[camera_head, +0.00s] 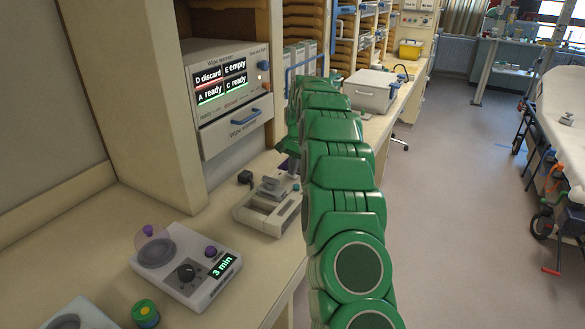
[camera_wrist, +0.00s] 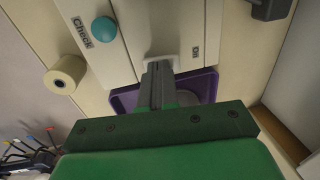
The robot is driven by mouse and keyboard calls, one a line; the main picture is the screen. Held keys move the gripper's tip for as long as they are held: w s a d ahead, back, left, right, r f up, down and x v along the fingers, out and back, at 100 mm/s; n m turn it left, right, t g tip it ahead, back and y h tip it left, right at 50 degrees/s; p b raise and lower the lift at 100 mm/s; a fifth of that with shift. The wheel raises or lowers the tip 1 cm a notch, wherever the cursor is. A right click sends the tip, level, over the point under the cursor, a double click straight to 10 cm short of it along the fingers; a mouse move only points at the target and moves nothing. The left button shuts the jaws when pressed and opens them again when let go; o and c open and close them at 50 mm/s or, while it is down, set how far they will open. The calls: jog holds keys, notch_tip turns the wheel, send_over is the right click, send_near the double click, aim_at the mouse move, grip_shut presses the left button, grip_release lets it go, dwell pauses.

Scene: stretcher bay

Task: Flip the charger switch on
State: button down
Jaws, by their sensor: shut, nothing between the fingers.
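In the wrist view a cream device panel (camera_wrist: 110,55) bears a teal round button (camera_wrist: 104,29) labelled "Check" and a small dark label (camera_wrist: 195,52) on its right side. A pale tab (camera_wrist: 178,62), perhaps the switch, shows at the panel's lower edge, right at my fingertips. My gripper (camera_wrist: 158,68) is shut and empty, its tips over or against this tab; contact cannot be told. The fingers cover part of the tab, so its position is unclear. In the head view my arm hides most of the gripper area, near a cream unit (camera_head: 262,219) on the counter.
A purple tray (camera_wrist: 124,100) lies below the fingers, and a cream roll (camera_wrist: 65,74) sits at left. In the head view a timer box (camera_head: 188,268) showing "3 min" and a wipe warmer (camera_head: 235,137) stand on the left. A grey floor (camera_head: 455,200) is open at right.

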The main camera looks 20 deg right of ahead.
notch_tip(320, 180, up, 14)
jog(key=s+d, duration=0.2)
jog(key=shift+f, duration=0.25)
jog(key=shift+w+a, duration=0.1)
jog(key=shift+w+a+r, duration=0.15)
jog(key=shift+w+a, duration=0.2)
jog(key=shift+a, duration=0.05)
dwell(0.4)
send_near(297, 177)
jog(key=w+a+f, duration=0.1)
jog(key=f, duration=0.1)
jog(key=w+a+f, duration=0.2)
jog(key=f, duration=0.1)
jog(key=shift+a+f, duration=0.1)
jog(key=shift+f, duration=0.25)
jog(key=shift+f, duration=0.1)
dwell(0.4)
